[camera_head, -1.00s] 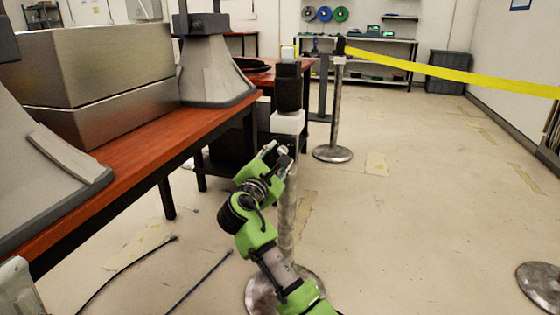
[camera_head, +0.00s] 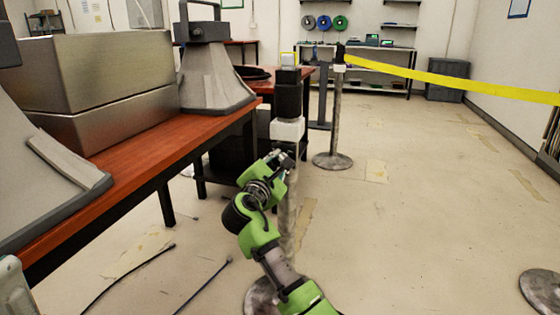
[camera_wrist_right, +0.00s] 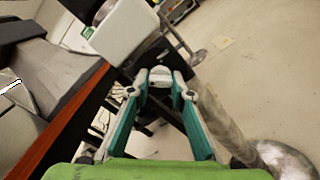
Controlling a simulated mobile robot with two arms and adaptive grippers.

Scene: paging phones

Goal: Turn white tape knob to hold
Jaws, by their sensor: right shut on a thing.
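The near post's white tape head (camera_head: 287,129) sits below its black upper part, and it shows large in the right wrist view (camera_wrist_right: 122,30). My right gripper (camera_head: 283,160) is just below the head. In the right wrist view, my right gripper (camera_wrist_right: 160,84) has its two green fingers converging on a small white knob (camera_wrist_right: 160,74), shut on it. The knob's setting cannot be read.
The near post's round metal base (camera_head: 262,296) stands on the floor below my arm. A red-brown table (camera_head: 150,140) with metal boxes and grey stands is at left. A second post (camera_head: 335,110) holds a yellow tape (camera_head: 450,78). Floor at right is mostly clear.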

